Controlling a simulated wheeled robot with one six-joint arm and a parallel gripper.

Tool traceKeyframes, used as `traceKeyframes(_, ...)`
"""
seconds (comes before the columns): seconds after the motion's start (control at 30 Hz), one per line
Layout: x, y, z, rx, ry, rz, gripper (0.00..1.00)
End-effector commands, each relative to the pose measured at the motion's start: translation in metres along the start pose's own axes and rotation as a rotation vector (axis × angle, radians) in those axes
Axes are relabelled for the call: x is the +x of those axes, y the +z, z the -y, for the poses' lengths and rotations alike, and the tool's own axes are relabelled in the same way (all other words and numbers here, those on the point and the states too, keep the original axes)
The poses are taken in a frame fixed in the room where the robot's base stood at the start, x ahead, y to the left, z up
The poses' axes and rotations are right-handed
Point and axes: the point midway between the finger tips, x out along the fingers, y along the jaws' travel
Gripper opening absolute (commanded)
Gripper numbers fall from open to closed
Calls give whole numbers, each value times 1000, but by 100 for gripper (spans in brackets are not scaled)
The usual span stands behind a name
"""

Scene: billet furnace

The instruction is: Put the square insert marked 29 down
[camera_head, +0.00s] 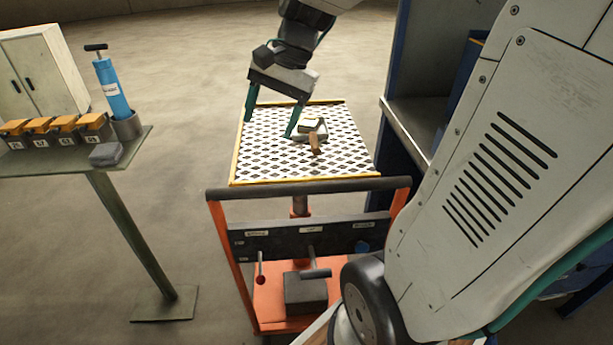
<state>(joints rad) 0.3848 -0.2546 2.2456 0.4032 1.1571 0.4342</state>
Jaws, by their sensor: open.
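My gripper (270,126) is open, its two green fingers pointing down over the white perforated top (262,160) of the orange cart. Nothing shows between the fingers. Just right of the right finger, a small pale block with yellow (309,124) sits on or in a grey object (322,134) on the cart top. A brown handle-like piece (315,145) lies in front of it. I cannot read a 29 on any of these, so I cannot tell which thing is the square insert. The right finger partly covers the grey object's left side.
A side table (50,165) at left carries several orange-topped dark blocks (66,123), a blue pump-like cylinder (113,90) in a cup and a grey lump (105,155). A blue cabinet (405,60) stands close right of the cart. The cart top's left and front areas are clear.

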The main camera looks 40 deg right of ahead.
Motion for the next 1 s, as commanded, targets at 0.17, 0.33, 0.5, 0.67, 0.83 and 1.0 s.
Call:
traceKeyframes(0.17, 2, 86, -41, -472, 148, -57, 65)
traceKeyframes(0.33, 7, 124, -83, -808, 262, -100, 65)
traceKeyframes(0.5, 11, 137, -104, -971, 320, -120, 65)
traceKeyframes(0.67, 12, 139, -108, -998, 333, -122, 65)
traceKeyframes(0.83, 11, 138, -108, -995, 332, -122, 65)
traceKeyframes(1.0, 11, 138, -108, -993, 331, -122, 65)
